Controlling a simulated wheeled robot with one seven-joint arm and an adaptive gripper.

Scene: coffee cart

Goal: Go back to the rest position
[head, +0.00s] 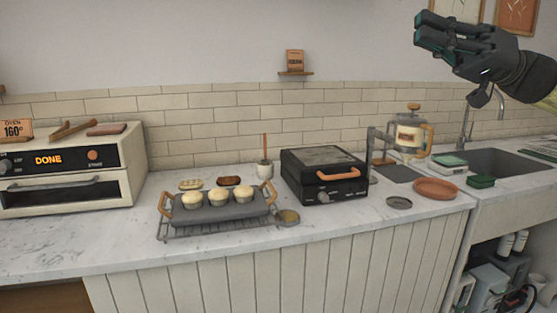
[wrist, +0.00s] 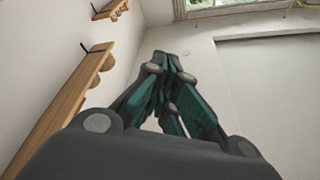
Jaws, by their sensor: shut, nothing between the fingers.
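My gripper (head: 420,32) is raised high at the upper right of the head view, well above the counter and in front of the wall. It points to the left. Its dark fingers with teal pads are shut and hold nothing. In the wrist view the closed fingertips of my gripper (wrist: 172,62) meet against the pale wall and ceiling area. No object touches it.
On the counter (head: 110,240) stand an oven (head: 125,170) reading DONE, a muffin tin (head: 235,212) on a wire rack (head: 215,230), a black press (head: 325,175), a coffee press (head: 410,135) and a terracotta plate (head: 436,188). A sink (head: 500,160) is at right. Wooden shelves (wrist: 70,95) show left in the wrist view.

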